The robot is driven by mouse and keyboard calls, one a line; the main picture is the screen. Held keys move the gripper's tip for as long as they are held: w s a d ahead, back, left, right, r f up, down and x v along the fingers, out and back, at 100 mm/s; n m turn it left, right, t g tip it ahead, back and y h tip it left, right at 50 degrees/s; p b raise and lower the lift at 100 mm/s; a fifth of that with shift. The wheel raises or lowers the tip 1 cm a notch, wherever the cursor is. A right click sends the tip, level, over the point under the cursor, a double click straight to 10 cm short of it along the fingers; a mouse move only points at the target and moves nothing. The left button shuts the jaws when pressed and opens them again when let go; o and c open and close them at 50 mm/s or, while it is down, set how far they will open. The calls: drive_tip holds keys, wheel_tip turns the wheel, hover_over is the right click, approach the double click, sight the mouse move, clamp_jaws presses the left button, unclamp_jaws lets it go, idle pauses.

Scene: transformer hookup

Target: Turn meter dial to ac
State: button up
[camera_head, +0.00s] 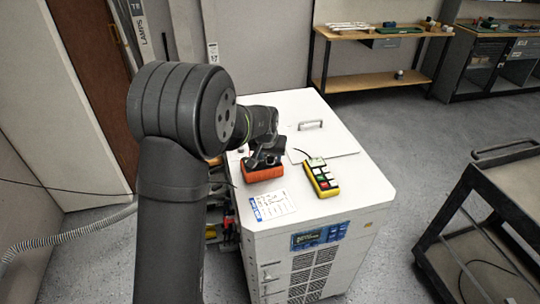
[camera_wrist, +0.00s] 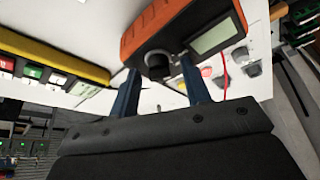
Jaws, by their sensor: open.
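The orange meter (camera_wrist: 185,22) is at the top of the wrist view, with a grey display (camera_wrist: 214,37) and a dark round dial (camera_wrist: 157,64). In the head view the orange meter (camera_head: 263,174) sits on the white cabinet top, partly covered by my gripper (camera_head: 262,160). In the wrist view my gripper (camera_wrist: 160,72) is open, with one blue finger on each side of the dial. The fingertips are close to the dial; I cannot tell whether they touch it. The dial's markings and pointer are not readable. In the head view the dial is hidden.
A yellow pushbutton box (camera_head: 321,178) lies on the white cabinet (camera_head: 350,190) right of the meter. A printed sheet (camera_head: 272,204) lies in front. A red lead (camera_wrist: 225,76) hangs beside the meter. A dark cart (camera_head: 490,180) stands at the right.

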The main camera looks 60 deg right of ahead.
clamp_jaws()
drive_tip(key=shift+m, duration=0.3)
drive_tip(key=m+g, duration=0.1)
drive_tip(key=m, duration=0.3)
drive_tip(key=shift+w+g, duration=0.15)
drive_tip(key=shift+g, duration=0.25)
drive_tip(key=shift+m+g, duration=0.6)
drive_tip(key=shift+m, duration=1)
unclamp_jaws()
